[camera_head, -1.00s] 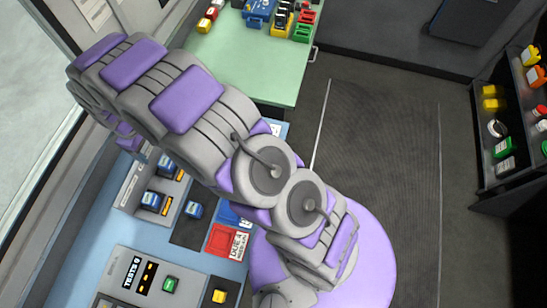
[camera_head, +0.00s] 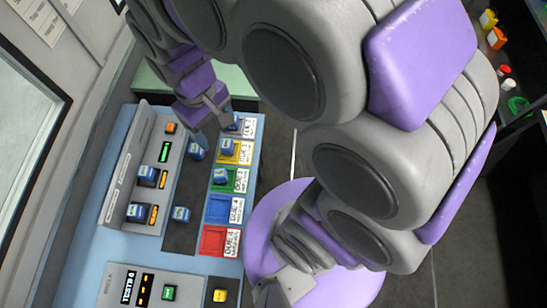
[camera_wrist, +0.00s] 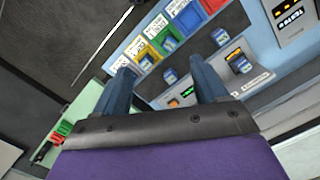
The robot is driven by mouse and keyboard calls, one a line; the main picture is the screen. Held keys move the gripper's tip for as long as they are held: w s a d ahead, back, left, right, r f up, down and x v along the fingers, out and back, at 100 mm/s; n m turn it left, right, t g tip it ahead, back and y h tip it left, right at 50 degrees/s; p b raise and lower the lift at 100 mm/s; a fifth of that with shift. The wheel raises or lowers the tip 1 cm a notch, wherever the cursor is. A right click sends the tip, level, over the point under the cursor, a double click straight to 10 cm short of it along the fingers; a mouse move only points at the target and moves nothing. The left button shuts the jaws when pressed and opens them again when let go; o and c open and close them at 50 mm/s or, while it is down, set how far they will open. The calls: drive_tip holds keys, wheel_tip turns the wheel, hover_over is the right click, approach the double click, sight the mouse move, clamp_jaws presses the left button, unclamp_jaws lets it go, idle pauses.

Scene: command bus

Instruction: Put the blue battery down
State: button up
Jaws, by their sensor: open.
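Several small blue batteries stand on the light blue console. One battery (camera_head: 196,151) is on the dark strip, just below my gripper (camera_head: 212,116) in the head view. Another battery (camera_head: 235,122) is at the strip's upper right, close to the gripper. Others are in the yellow bay (camera_head: 243,158) and the green bay (camera_head: 236,187). One more battery (camera_head: 180,213) is lower on the dark strip. Contact at the fingertips is unclear in the head view.
Two batteries (camera_head: 146,172) (camera_head: 136,211) sit in the grey charging panel at left. The blue bay (camera_head: 222,210) and red bay (camera_head: 213,241) look empty. A button panel (camera_head: 150,285) is at the front. A green table (camera_wrist: 98,108) adjoins the console's far end.

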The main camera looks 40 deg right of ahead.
drive_tip(key=s+d+r+m, duration=0.1)
drive_tip(key=s+d+m, duration=0.2)
drive_tip(key=s, duration=1.1)
drive_tip(key=d, duration=0.2)
drive_tip(key=shift+s+d+r+g, duration=0.2)
drive_tip(key=shift+s+d+g, duration=0.1)
drive_tip(key=shift+d, duration=0.1)
drive_tip(key=shift+w, duration=0.1)
wheel_tip(320, 180, down, 2)
drive_tip(key=shift+d+b, duration=0.15)
drive_tip(key=shift+b, duration=0.85)
clamp_jaws()
